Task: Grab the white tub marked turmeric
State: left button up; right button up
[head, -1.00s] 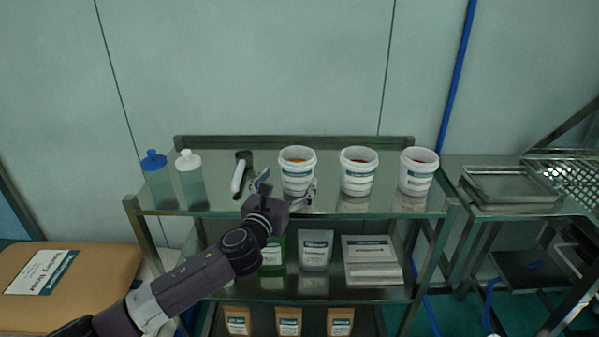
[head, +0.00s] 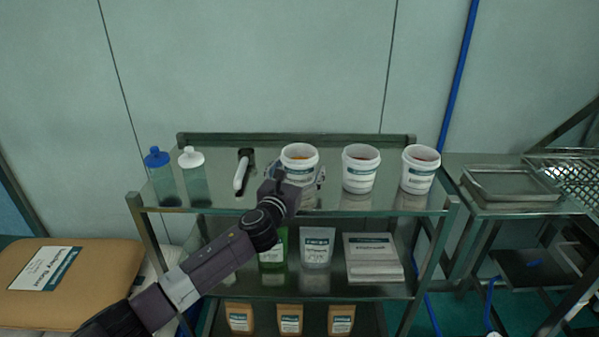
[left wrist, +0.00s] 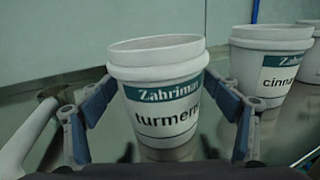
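The white tub marked turmeric (head: 299,157) stands upright on the top shelf of the metal rack, with orange-yellow contents showing at its rim. In the left wrist view the tub (left wrist: 158,95) fills the middle, its label reading "Zahriman" and "turmeri", the end cut off by its curve. My left gripper (head: 296,176) is open in front of the tub. In the left wrist view its blue-grey fingers (left wrist: 162,103) stand on either side of the tub, with a visible gap each side. My right gripper is not in view.
A tub labelled "cinna..." (head: 360,172) and another white tub (head: 419,172) stand to the right. A black-and-white handled tool (head: 242,172) lies close on the left, beyond it a white-capped bottle (head: 194,180) and a blue-capped bottle (head: 163,180). Packets fill lower shelves.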

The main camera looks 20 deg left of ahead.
pick_arm(q)
jog(key=c, duration=1.2)
jog(key=shift+c, duration=0.3)
